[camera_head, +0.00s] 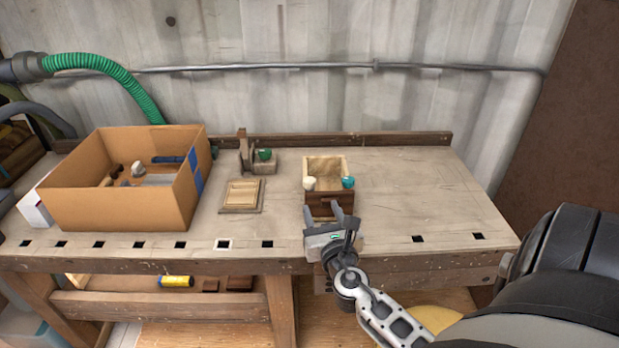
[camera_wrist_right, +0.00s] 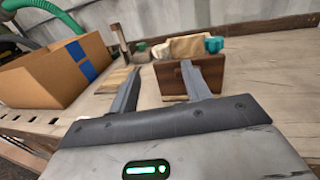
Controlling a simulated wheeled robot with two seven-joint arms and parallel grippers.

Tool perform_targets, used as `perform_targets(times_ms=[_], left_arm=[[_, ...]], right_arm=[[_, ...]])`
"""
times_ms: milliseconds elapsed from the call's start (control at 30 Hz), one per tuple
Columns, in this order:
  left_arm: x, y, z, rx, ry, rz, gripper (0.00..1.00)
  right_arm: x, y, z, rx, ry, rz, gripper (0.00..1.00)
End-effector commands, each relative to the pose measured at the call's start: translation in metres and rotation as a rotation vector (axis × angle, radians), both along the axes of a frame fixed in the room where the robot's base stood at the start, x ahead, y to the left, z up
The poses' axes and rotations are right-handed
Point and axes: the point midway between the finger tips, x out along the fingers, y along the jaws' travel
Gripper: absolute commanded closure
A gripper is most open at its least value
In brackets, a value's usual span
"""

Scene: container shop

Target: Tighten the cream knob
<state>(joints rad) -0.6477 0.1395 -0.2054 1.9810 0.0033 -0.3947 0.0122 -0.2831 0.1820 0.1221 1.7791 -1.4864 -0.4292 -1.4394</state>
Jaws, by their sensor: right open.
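The cream knob (camera_head: 309,183) is a small round ball at the front left of a small wooden box (camera_head: 325,164) with a dark brown front. A teal knob (camera_head: 348,182) sits at the box's front right and also shows in the right wrist view (camera_wrist_right: 214,44). In the wrist view the cream knob is hard to tell from the pale box behind it. My right gripper (camera_head: 322,210) is open and empty, low in front of the box's dark front (camera_wrist_right: 203,78), below the knobs. My left gripper is not in view.
A cardboard box (camera_head: 118,205) with tools inside stands at the bench's left. A flat wooden piece (camera_head: 242,195) and a wooden fixture with a green knob (camera_head: 264,155) stand left of the small box. The bench (camera_head: 420,190) is clear to the right; its front edge has square holes.

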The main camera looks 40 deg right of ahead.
Motion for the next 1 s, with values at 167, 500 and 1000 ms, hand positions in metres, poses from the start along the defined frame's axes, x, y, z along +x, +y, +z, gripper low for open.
perform_targets(times_ms=[167, 500, 1000], left_arm=[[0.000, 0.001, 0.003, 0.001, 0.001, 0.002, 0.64], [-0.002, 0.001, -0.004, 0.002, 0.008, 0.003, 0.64], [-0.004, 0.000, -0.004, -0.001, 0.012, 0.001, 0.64]], right_arm=[[0.036, -0.020, 0.002, 0.000, -0.002, 0.000, 0.52], [0.092, -0.051, 0.000, 0.002, -0.002, -0.001, 0.52], [0.106, -0.059, 0.000, 0.003, -0.001, 0.000, 0.52]])
